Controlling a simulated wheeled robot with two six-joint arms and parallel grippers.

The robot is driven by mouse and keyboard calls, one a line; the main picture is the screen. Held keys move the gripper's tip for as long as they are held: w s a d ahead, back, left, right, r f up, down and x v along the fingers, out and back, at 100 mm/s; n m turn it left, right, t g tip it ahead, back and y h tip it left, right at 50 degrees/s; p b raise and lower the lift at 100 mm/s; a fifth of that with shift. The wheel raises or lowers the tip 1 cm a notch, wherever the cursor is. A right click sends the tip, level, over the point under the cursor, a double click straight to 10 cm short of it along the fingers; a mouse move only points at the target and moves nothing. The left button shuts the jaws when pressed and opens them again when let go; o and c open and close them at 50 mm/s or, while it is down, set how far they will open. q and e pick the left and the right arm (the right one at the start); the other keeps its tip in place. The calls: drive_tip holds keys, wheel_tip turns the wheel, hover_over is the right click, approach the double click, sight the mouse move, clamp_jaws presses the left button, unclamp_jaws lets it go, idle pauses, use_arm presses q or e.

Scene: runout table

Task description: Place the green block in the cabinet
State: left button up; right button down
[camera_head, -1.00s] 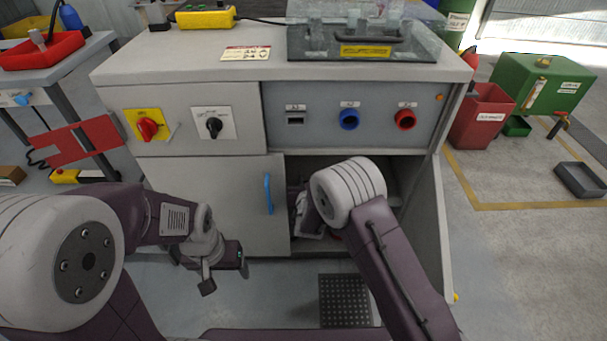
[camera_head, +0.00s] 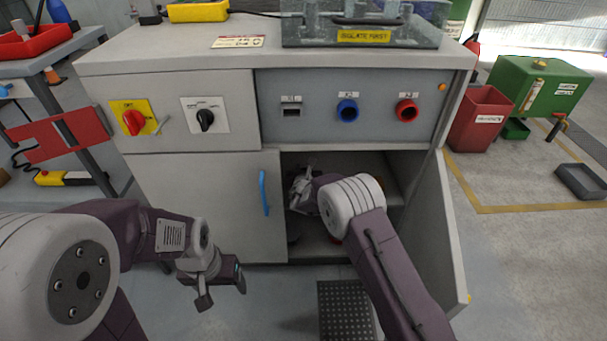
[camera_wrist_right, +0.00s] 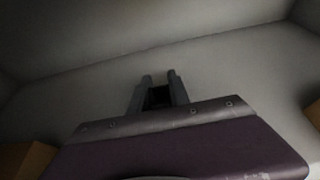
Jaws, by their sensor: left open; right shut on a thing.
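The grey cabinet (camera_head: 205,210) stands in front of me. Its left door is shut and its right door (camera_head: 452,230) is swung open, showing a shadowed compartment. My right arm reaches inside, and my right gripper (camera_head: 299,188) is in the upper left of the opening. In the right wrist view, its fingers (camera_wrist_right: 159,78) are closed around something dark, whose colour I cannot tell. No green block can be made out in either view. My left gripper (camera_head: 222,291) is open and empty, in front of the shut left door, pointing down.
A blue handle (camera_head: 264,192) is on the shut door. Brown box-like things (camera_wrist_right: 24,160) lie low in the wrist view. A dark perforated mat (camera_head: 346,311) is on the floor before the opening. A red bin (camera_head: 480,118) and green tank (camera_head: 537,88) stand right.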

drive_tip(key=shift+r, duration=0.1)
drive_tip(key=c, duration=1.2)
unclamp_jaws()
drive_tip(key=shift+c, duration=0.2)
drive_tip(key=shift+r, duration=0.15)
drive_tip(key=p+v, duration=0.5)
drive_tip(key=v, duration=0.6)
drive_tip(key=shift+s+r, duration=0.1)
drive_tip(key=shift+s, duration=0.4)
